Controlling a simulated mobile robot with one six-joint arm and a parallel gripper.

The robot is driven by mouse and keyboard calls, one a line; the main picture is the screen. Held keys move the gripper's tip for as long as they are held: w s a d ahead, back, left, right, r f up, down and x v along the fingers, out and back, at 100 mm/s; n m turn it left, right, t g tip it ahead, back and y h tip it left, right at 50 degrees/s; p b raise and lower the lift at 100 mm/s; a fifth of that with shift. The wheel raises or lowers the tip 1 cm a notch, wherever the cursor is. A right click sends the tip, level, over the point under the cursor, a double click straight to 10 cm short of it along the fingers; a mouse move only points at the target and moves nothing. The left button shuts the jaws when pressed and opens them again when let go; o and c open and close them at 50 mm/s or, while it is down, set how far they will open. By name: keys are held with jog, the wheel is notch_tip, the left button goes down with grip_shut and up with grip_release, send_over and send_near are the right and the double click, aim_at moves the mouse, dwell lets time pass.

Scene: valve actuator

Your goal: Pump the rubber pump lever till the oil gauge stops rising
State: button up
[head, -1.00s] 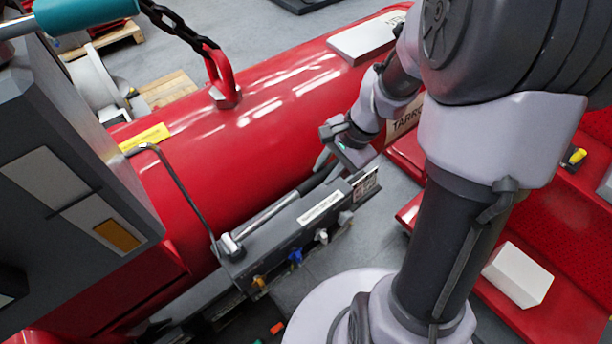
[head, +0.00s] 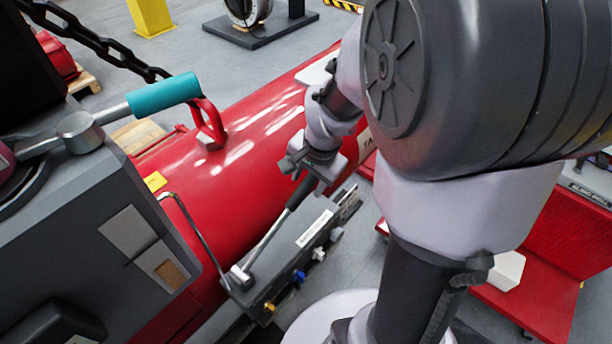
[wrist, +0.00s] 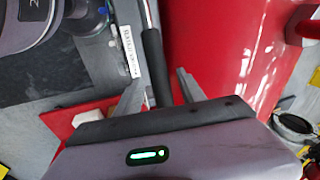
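The pump lever (head: 262,240) is a silver rod with a black rubber grip, rising at a slant from a grey pump block (head: 290,265) beside the red cylinder. My gripper (head: 306,178) is at the lever's upper end in the head view. In the wrist view the black grip (wrist: 157,62) runs between the two fingers of my gripper (wrist: 160,78). The fingers stand apart, with a visible gap on each side of the grip. I cannot make out an oil gauge in either view.
The large red cylinder (head: 250,150) lies behind the pump block. A grey housing (head: 90,220) with a teal-handled lever (head: 165,93) stands at left. Coloured knobs (head: 299,277) line the block's front.

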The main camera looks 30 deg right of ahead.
jog(key=p+v, duration=0.4)
jog(key=v, duration=1.3)
jog(key=shift+r, duration=0.25)
